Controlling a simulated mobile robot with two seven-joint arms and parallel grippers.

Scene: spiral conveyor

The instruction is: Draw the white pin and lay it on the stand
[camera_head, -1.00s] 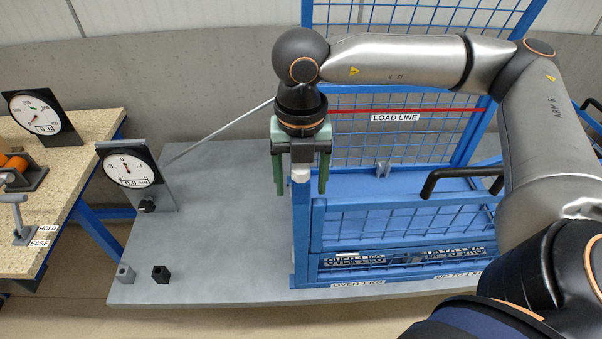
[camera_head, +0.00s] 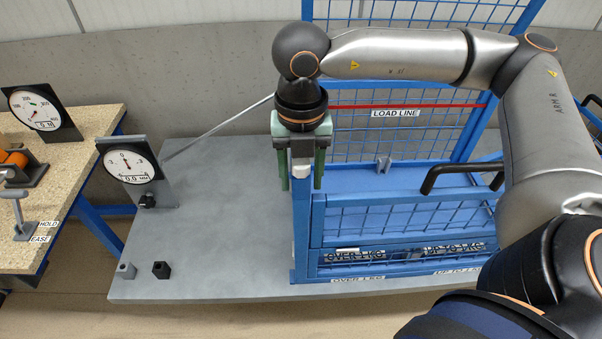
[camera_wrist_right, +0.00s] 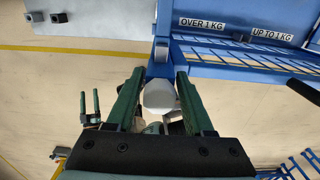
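The white pin (camera_wrist_right: 158,97) shows its blunt head in the right wrist view, between the green fingers of my right gripper (camera_wrist_right: 160,95). A narrow gap seems to remain beside it. In the head view my right gripper (camera_head: 302,175) points down over the blue corner post (camera_head: 301,230), fingers on either side of the post's top; the pin is mostly hidden there. My left gripper (camera_wrist_right: 90,105) shows small in the right wrist view, fingers apart and empty. A small grey block (camera_head: 126,271) and a black block (camera_head: 161,270) stand on the grey plate, possibly the stand.
A dial gauge (camera_head: 131,163) stands on the grey plate (camera_head: 225,210), which is largely clear at left. A blue mesh cage (camera_head: 400,215) with a red load line (camera_head: 440,107) is at right. A bench (camera_head: 75,160) with another dial (camera_head: 38,110) is at far left.

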